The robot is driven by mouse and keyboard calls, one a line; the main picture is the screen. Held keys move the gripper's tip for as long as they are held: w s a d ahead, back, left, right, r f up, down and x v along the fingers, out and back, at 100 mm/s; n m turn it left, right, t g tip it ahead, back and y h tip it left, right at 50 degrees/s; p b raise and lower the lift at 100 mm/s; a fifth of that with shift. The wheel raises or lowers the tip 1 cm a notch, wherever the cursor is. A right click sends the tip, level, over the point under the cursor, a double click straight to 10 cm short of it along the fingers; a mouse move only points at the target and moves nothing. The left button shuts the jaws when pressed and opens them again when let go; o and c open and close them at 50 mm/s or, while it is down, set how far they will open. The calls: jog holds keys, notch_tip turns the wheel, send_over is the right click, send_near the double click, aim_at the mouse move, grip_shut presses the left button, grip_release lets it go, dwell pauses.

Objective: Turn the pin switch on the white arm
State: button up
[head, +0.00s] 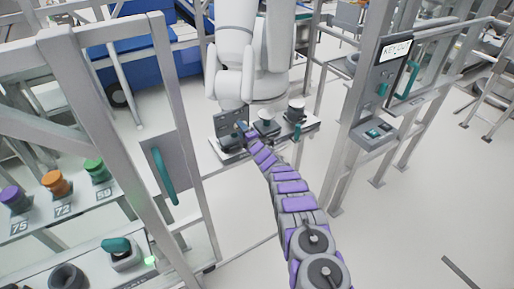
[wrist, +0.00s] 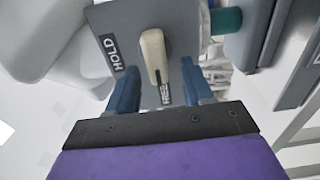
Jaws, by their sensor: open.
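In the wrist view, the pin switch (wrist: 154,55) is a cream lever on a grey plate (wrist: 186,18) with HOLD and FREE labels. The lever's narrow end lies beside FREE; HOLD is to its left. My gripper (wrist: 158,88) is open, with one blue finger on each side of the lever's lower end. I cannot tell whether either finger touches it. In the head view, the white arm (head: 235,45) stands at top centre. The dark switch panel (head: 226,122) is at its base. My gripper (head: 243,128) is at that panel, small and partly hidden by my purple arm.
A teal part (wrist: 226,20) sits right of the plate. Two round-topped fixtures stand right of the panel (head: 265,122), (head: 296,110). Metal frames flank both sides, with a teal door handle (head: 164,175) at left and a KEY OUT panel (head: 396,47) at right.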

jog(key=p+v, duration=0.2)
jog(key=v, duration=1.3)
jog(key=shift+s, duration=0.25)
jog(key=shift+w+d+f, duration=0.1)
dwell(0.3)
